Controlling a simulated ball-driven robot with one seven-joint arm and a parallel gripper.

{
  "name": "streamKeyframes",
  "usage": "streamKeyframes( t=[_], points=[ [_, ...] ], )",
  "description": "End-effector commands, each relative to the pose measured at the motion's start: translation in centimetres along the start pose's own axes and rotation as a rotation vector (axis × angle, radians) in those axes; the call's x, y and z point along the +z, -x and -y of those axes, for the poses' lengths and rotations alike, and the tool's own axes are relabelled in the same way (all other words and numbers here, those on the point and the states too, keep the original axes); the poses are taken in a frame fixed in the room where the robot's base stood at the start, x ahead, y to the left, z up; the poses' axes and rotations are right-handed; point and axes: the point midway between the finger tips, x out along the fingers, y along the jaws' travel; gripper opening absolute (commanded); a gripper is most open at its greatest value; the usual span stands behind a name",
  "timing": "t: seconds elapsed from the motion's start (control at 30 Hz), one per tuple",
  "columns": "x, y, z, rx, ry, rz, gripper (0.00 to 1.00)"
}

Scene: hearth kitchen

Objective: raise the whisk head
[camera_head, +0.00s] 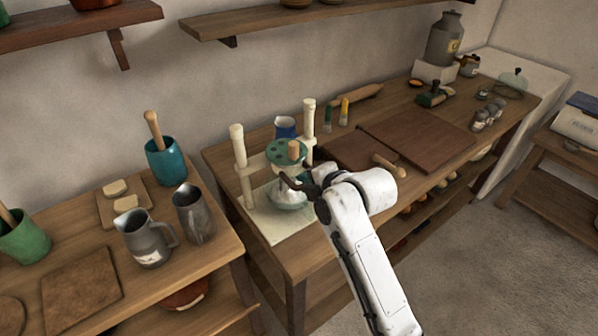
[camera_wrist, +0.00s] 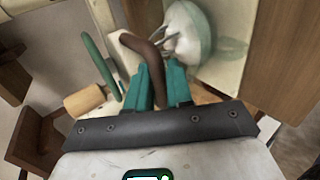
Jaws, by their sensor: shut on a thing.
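The whisk stand has two cream posts (camera_head: 241,160) and a teal round head (camera_head: 284,153) with a wooden knob (camera_head: 294,149) between them. Under the head sits a pale green bowl (camera_head: 290,203), also in the wrist view (camera_wrist: 202,38), with white whisk-like parts (camera_wrist: 178,35) at its mouth. A dark brown curved handle (camera_wrist: 150,55) sticks out from the stand. My gripper (camera_wrist: 160,78) is shut on this handle, with a teal finger on either side. In the head view my gripper (camera_head: 308,186) is at the front of the stand, partly hidden by my wrist.
The stand is on a pale mat (camera_head: 270,229) at the table's left end. A blue jug (camera_head: 286,127) stands behind it. A rolling pin (camera_head: 388,166) and dark boards (camera_head: 415,138) lie to the right. A metal cup (camera_head: 194,213) and jug (camera_head: 147,237) stand on the left table.

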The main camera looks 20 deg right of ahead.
Motion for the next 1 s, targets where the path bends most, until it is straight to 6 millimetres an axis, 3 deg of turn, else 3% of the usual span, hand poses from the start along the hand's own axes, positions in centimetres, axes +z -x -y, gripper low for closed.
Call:
streamKeyframes(
  t=[1.0],
  points=[
    [0.0,2.8,-4.0,0.0,0.002,0.002,0.0]
  ],
)
